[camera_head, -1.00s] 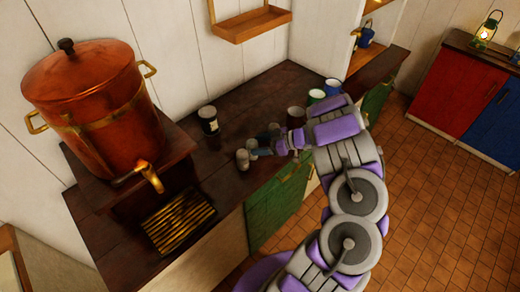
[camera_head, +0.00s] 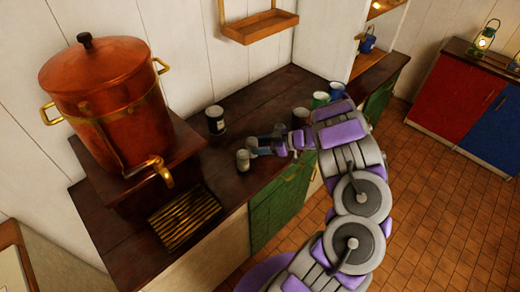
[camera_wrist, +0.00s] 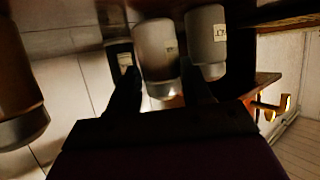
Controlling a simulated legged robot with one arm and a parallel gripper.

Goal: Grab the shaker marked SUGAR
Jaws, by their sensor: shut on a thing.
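My gripper (camera_wrist: 163,92) is shut on a pale grey shaker (camera_wrist: 156,45), with one dark finger on each side of it. The small label on this shaker is too blurred to read. A second pale shaker (camera_wrist: 206,28) with a label stands right beside it, outside the fingers; its lettering is not clear. In the head view my gripper (camera_head: 260,147) is low at the worktop, by the pale shakers (camera_head: 243,161). The held shaker is partly hidden there by the gripper and the other shaker.
A dark labelled canister (camera_head: 215,120) stands behind the shakers. A brown mug (camera_head: 300,115), a green mug (camera_head: 320,99) and a blue mug (camera_head: 336,91) stand to the right, close to my arm. A copper urn (camera_head: 108,105) with a tap stands left on the worktop (camera_head: 255,98).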

